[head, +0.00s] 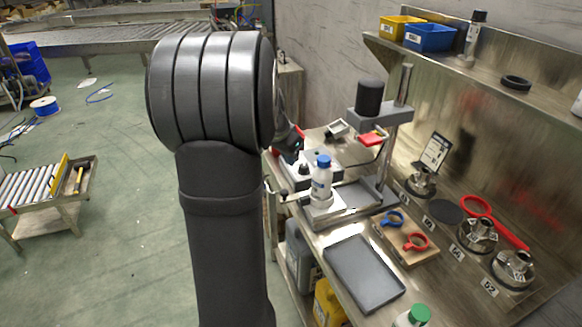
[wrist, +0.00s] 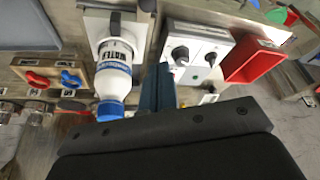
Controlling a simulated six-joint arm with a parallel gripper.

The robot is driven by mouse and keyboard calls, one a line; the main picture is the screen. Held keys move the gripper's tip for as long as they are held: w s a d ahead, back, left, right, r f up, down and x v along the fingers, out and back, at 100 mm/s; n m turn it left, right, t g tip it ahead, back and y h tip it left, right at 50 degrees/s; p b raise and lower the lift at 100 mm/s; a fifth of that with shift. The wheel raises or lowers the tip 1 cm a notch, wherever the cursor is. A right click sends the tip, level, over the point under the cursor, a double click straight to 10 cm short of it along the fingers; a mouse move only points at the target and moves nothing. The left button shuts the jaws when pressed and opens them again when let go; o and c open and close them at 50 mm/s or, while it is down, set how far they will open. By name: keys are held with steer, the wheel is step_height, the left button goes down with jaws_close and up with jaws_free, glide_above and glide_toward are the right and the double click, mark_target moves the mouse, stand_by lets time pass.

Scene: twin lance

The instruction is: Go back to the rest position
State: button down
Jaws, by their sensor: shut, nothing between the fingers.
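My gripper (wrist: 165,78) shows in the wrist view as narrow dark fingers, shut with nothing between them. It is beside the white bottle (wrist: 113,72) with a blue cap and blue lettering, apart from it as far as I can tell. In the head view my arm fills the centre left and hides much of the gripper; a dark part of the wrist shows near the bench's left edge. There the bottle (head: 321,182) stands upright on the small stand at the press's front left.
A press (head: 370,117) with a dark cylinder stands behind the bottle. A control box (wrist: 196,55) with black knobs and a red bin (wrist: 250,62) lie right of the fingers. A grey tray (head: 364,273), ring holder (head: 405,240) and several metal fittings occupy the bench. Open floor lies left.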

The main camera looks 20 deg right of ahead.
steer(key=shift+a+r, duration=0.1)
steer(key=shift+r, duration=0.25)
steer(key=x, duration=1)
steer(key=shift+s+a+f, duration=0.1)
steer(key=shift+s, duration=0.1)
steer(key=shift+s+a+f, duration=0.1)
steer(key=shift+s+a, duration=0.15)
steer(key=shift+a, duration=0.3)
steer(key=shift+s+a+f, duration=0.15)
steer(key=shift+s+a, duration=0.1)
steer(key=shift+a, duration=0.35)
steer(key=shift+s+a+f, duration=0.1)
steer(key=shift+s+a, duration=0.15)
steer(key=shift+a, duration=0.3)
steer(key=c, duration=2.2)
jaws_free()
